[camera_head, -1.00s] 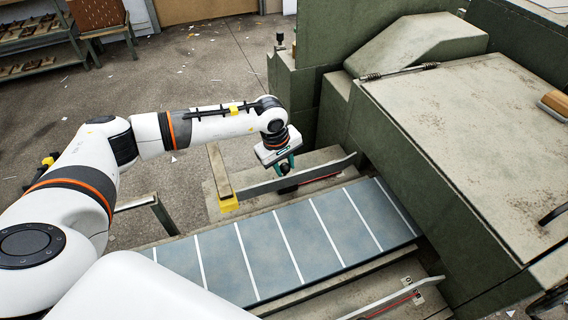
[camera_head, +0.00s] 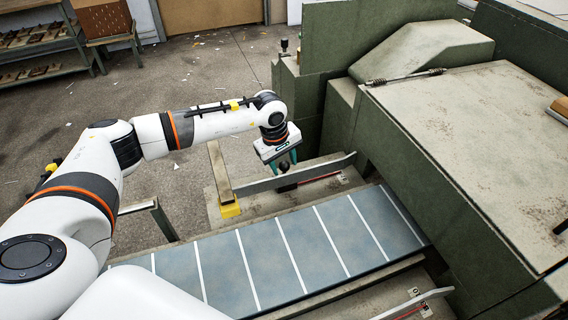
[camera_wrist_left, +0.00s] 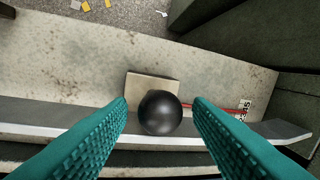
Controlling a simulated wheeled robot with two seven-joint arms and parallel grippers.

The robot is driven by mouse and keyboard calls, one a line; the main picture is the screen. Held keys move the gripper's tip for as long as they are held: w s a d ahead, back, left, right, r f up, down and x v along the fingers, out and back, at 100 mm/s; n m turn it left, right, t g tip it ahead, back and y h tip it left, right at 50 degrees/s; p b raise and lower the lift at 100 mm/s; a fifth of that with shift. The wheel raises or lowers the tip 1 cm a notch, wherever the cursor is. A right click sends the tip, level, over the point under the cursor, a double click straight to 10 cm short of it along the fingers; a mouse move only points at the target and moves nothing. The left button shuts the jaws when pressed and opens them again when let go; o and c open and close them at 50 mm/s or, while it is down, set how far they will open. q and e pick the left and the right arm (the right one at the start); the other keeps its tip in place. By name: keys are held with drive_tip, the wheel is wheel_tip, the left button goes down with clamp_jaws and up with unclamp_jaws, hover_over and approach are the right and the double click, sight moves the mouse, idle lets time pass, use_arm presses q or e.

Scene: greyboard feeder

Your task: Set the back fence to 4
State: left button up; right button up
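The back fence (camera_head: 308,174) is a long pale metal rail along the far side of the grey-blue slatted bed. It also crosses the left wrist view (camera_wrist_left: 60,127). A black ball knob (camera_wrist_left: 160,113) stands at it, beside a pale block (camera_wrist_left: 150,86). My left gripper (camera_wrist_left: 160,120) is open, with one teal finger on each side of the knob; gaps show between knob and fingers. In the head view the left gripper (camera_head: 284,164) points down over the knob. A red line with a small number plate (camera_wrist_left: 243,108) lies right of the knob; its reading is unclear. My right gripper is out of view.
The slatted bed (camera_head: 262,262) runs below the fence into a green machine housing (camera_head: 440,180). A nearer rail (camera_head: 415,303) has its own number plate. A beam with a yellow end (camera_head: 229,209) stands left of the gripper. Open floor lies behind.

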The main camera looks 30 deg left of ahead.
use_arm(q)
drive_tip(key=shift+r, duration=0.1)
wheel_tip(320, 180, up, 12)
drive_tip(key=s+a+b, duration=0.1)
drive_tip(key=s, duration=0.1)
drive_tip(key=shift+f+b, duration=0.2)
drive_tip(key=shift+b, duration=0.15)
drive_tip(key=shift+s+f, duration=0.1)
idle(0.5)
